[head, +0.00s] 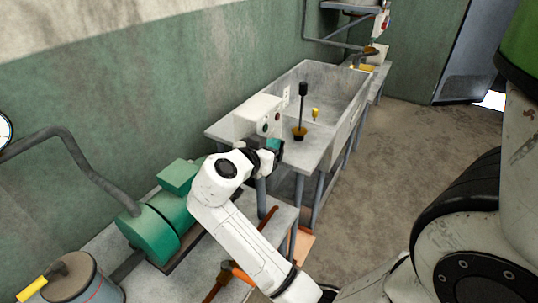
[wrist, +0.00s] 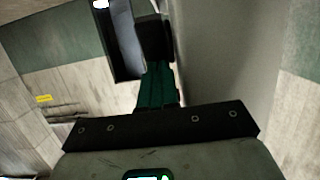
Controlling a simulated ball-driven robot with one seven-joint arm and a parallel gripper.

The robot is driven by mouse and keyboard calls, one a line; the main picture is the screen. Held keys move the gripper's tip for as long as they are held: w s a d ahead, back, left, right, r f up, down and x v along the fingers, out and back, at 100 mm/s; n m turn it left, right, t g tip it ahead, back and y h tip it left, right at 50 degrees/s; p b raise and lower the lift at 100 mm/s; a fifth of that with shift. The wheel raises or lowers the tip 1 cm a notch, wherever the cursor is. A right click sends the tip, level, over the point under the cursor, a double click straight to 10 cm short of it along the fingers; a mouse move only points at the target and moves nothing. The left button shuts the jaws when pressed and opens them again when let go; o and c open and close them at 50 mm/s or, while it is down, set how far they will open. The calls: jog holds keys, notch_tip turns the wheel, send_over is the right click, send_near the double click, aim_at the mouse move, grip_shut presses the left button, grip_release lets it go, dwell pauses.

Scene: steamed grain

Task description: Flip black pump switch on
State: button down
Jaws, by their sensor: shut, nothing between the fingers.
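A pale control box (head: 258,115) stands on the near end of the sink bench, with small dark and reddish round controls on its front face. I cannot tell from the head view which one is the black pump switch. My gripper (head: 277,149) is at the near front of this box, a little below its controls; contact cannot be told. In the wrist view my gripper (wrist: 154,40) shows teal fingers with dark ends, closed together and holding nothing. A broad grey surface fills the area right of the fingers there. The switch is not clearly visible in the wrist view.
A green pump (head: 150,232) with a grey pipe sits on the near table at left. A tall black-topped rod (head: 303,92) and a small yellow item (head: 315,114) stand by the grey sink (head: 345,82). The floor (head: 405,130) at right is open.

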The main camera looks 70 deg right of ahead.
jog(key=shift+s+d+r+b, duration=0.1)
jog(key=shift+d+r+b, duration=0.05)
jog(key=shift+d+b, duration=0.2)
jog(key=shift+r, duration=0.25)
dwell(0.5)
